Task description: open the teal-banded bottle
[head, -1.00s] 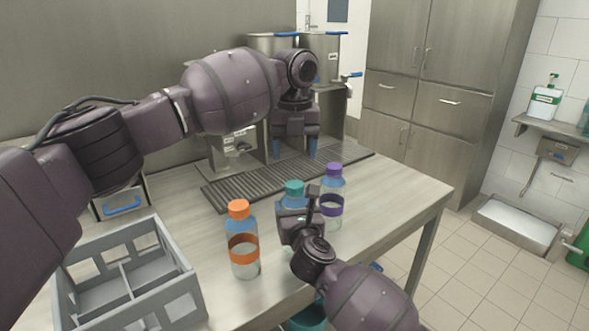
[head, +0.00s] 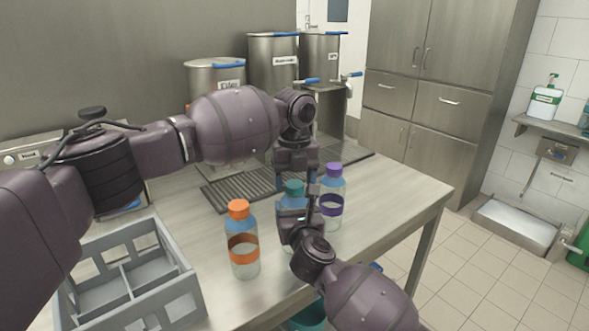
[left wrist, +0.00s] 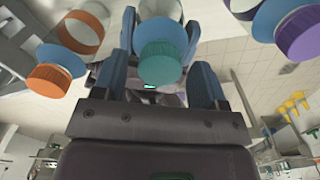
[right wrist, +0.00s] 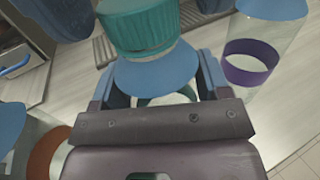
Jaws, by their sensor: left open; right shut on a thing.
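The teal-banded bottle stands upright on the table, its teal cap (head: 294,187) on top; the cap also shows in the left wrist view (left wrist: 160,63) and the right wrist view (right wrist: 140,28). My right gripper (right wrist: 152,90) is shut on the bottle's body below its blue shoulder (right wrist: 157,70). My left gripper (left wrist: 170,60) is open above the bottle, its blue fingers apart on either side of the teal cap and not touching it as far as I can see. The bottle's band is mostly hidden by my right gripper.
An orange-banded bottle (head: 242,250) stands left of the teal one, and a purple-banded bottle (head: 331,200) stands close on the right. A grey divided crate (head: 185,275) is at the front left. A drip grate (head: 230,196) and steel dispensers (head: 272,62) are behind.

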